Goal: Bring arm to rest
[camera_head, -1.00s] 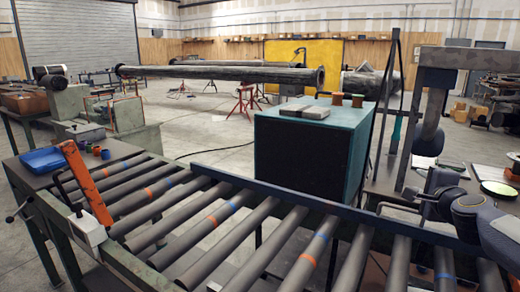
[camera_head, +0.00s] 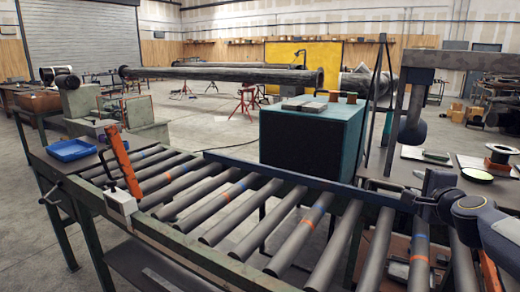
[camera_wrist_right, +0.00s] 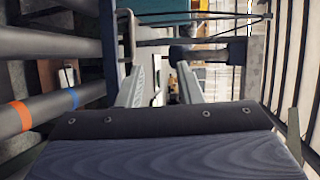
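My right gripper (camera_head: 388,195) is at the right side of the head view, over the right part of the roller conveyor (camera_head: 230,212) near its far rail. In the right wrist view my right gripper (camera_wrist_right: 162,88) shows its two fingers apart with nothing held between them. My right forearm comes in from the right edge of the head view. My left gripper is in neither current view. The long flanged pipe (camera_head: 225,75) lies level across the background, behind the teal cabinet and well away from my right gripper.
A blue tray (camera_head: 72,150) sits on the table at the left end of the conveyor. A teal cabinet (camera_head: 312,135) stands just behind the conveyor's rail. Open concrete floor lies behind the conveyor.

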